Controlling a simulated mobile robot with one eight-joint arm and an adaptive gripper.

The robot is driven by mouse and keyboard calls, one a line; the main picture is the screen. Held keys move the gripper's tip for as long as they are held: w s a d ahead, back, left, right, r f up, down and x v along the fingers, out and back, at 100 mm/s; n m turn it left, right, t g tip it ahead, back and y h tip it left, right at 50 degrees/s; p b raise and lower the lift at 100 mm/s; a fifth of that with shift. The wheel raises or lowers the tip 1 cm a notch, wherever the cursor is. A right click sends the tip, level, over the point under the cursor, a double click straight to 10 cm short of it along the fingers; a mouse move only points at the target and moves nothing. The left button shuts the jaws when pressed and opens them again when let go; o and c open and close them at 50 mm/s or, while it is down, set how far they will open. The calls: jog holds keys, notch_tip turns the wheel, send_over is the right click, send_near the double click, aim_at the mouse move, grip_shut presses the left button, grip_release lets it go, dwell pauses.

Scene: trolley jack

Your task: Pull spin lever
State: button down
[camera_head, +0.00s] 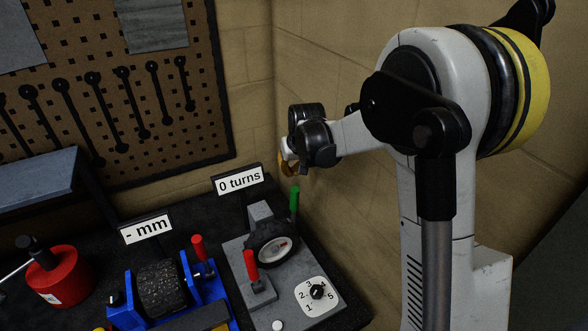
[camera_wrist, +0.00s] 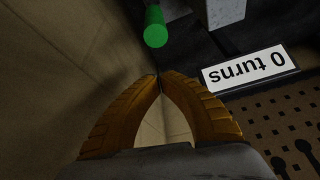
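A grey spin device (camera_head: 240,262) stands on the dark bench, with a round gauge-like wheel, a green-handled lever (camera_head: 294,203) at its back right and a red-handled lever (camera_head: 251,265) at its front left. Which of them is the spin lever is not marked. My gripper (camera_head: 287,168) is above and behind the green handle, close to the wall corner. In the wrist view, the yellow fingers of my gripper (camera_wrist: 159,78) meet at their tips with nothing between them. The green handle (camera_wrist: 155,30) is just beyond the tips, apart from them.
A "0 turns" sign (camera_head: 239,181) stands behind the device; it also shows in the wrist view (camera_wrist: 250,70). A numbered dial (camera_head: 317,293) is at the device's front. A blue jack (camera_head: 205,285) with a black roller and a red pot (camera_head: 62,277) are left. Walls are close behind.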

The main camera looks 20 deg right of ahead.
jog(key=f, duration=0.1)
jog(key=s+f, duration=0.1)
jog(key=f, duration=0.3)
jog(key=shift+s, duration=0.35)
jog(key=shift+s+f, duration=0.1)
jog(key=shift+s, duration=0.1)
